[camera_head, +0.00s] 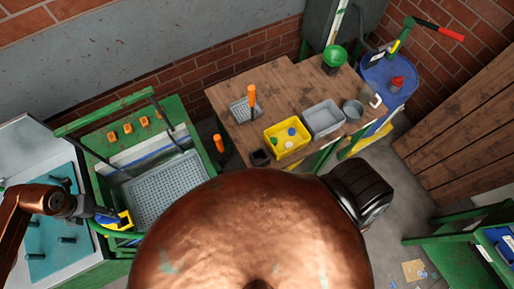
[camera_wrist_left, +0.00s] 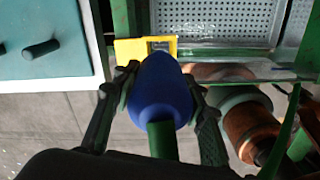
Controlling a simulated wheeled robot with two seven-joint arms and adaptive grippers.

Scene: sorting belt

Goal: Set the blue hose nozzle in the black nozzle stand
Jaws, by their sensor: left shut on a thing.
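The blue hose nozzle (camera_wrist_left: 163,88) is between the two fingers of my left gripper (camera_wrist_left: 160,85) in the left wrist view, with a green stem pointing toward the camera. In the head view my left gripper (camera_head: 92,213) is at the left, shut on the blue nozzle (camera_head: 106,215), next to a yellow part at the green frame's near left corner. A small black square holder (camera_head: 260,157), which looks like the black nozzle stand, is at the near edge of the wooden table, well to the right of this gripper. My right gripper is not in view.
The wooden table (camera_head: 285,88) also bears a yellow bin (camera_head: 268,136), a grey bin (camera_head: 323,119), a grey rack (camera_head: 240,112) and an orange-handled item. A green frame with a perforated tray (camera_head: 165,190) stands between my left gripper and the table. A teal panel with pegs (camera_head: 50,235) is at the left.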

